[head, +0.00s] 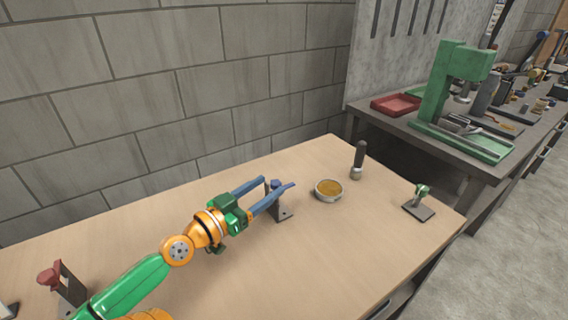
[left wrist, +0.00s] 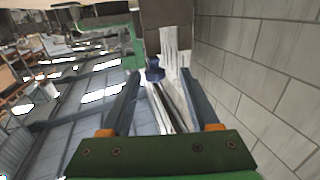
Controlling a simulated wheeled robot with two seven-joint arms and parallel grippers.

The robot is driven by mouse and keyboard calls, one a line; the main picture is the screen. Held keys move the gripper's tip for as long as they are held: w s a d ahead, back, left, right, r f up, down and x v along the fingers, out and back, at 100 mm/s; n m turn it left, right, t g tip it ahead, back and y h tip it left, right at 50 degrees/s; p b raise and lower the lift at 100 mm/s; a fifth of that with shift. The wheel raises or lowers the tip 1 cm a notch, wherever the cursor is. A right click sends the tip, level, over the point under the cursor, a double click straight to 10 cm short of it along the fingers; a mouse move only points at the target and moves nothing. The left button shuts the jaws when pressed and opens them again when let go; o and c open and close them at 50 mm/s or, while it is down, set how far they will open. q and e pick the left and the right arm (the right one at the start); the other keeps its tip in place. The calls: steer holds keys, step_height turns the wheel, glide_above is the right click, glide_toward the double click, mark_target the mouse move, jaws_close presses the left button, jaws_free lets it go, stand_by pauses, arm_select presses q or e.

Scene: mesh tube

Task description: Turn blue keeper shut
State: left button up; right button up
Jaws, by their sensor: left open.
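The blue keeper (head: 276,183) sits on top of a small grey upright bracket on the wooden table. My left gripper (head: 278,184) is open, with its two long blue fingers reaching to either side of the keeper in the head view. In the left wrist view the blue keeper (left wrist: 155,71) shows between the fingertips, closer to the left finger. I cannot tell whether either finger touches it. Part of the bracket is hidden behind the near finger. My right gripper is not in view.
A red keeper (head: 50,276) on a bracket stands at the left. A round tin (head: 329,190) with orange-brown contents, a dark-handled tool (head: 359,161) and a green keeper (head: 422,191) on a plate stand to the right. A block wall runs behind the table.

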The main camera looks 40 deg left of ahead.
mark_target(279, 180)
arm_select(q)
steer(key=w+p, duration=0.2)
steer(key=w, duration=0.1)
steer(key=w+p, duration=0.1)
steer(key=w, duration=0.1)
steer(key=shift+w+d+r, duration=0.1)
steer(key=shift+d+r, duration=0.3)
steer(key=shift+w+f, duration=0.15)
steer(key=shift+w, duration=0.35)
steer(key=shift+c, duration=0.4)
jaws_close()
